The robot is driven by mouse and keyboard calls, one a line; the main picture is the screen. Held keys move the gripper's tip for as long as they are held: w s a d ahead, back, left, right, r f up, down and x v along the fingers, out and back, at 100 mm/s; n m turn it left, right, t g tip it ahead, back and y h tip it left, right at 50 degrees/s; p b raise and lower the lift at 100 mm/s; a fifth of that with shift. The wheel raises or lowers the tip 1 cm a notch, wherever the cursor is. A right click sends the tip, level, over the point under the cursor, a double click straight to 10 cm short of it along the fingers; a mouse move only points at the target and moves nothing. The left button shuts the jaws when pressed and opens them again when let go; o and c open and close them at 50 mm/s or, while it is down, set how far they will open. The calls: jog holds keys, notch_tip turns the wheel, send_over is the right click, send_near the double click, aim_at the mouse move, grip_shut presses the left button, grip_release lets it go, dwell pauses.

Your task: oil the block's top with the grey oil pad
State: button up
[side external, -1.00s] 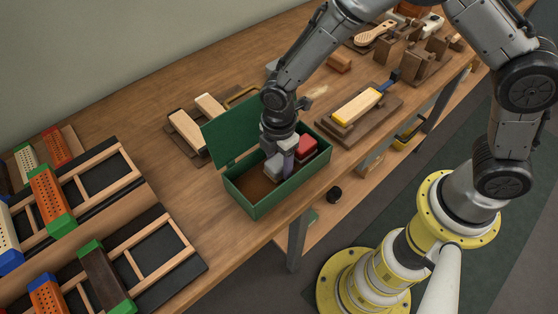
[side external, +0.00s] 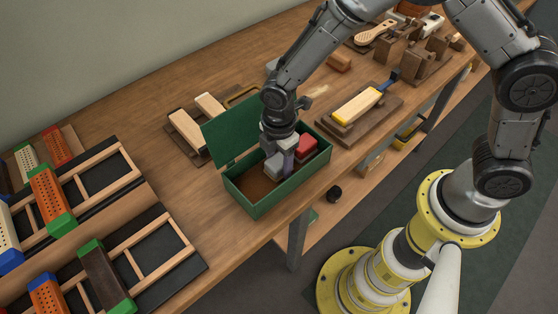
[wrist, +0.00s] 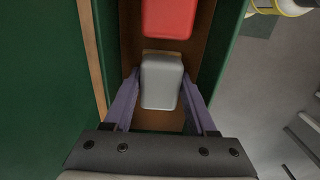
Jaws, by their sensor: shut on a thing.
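The grey oil pad (wrist: 161,82) is between the two purple fingers of my gripper (wrist: 162,90) in the wrist view. My gripper is shut on it, inside the open green box (side external: 258,206). In the side view the grey pad (side external: 273,165) shows at the left of my gripper (side external: 281,160). A red pad (side external: 306,149) lies beside it in the same box, and also shows in the wrist view (wrist: 168,18).
The green box lid (side external: 232,132) stands open at the back left of the box. Two pale wooden pieces (side external: 186,131) lie behind it. Racks with coloured drilled blocks (side external: 50,192) fill the left. Wooden stands (side external: 388,50) and a brush (side external: 375,33) are at the back right.

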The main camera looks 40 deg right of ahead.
aim_at(279, 160)
jog(key=shift+r, duration=3.5)
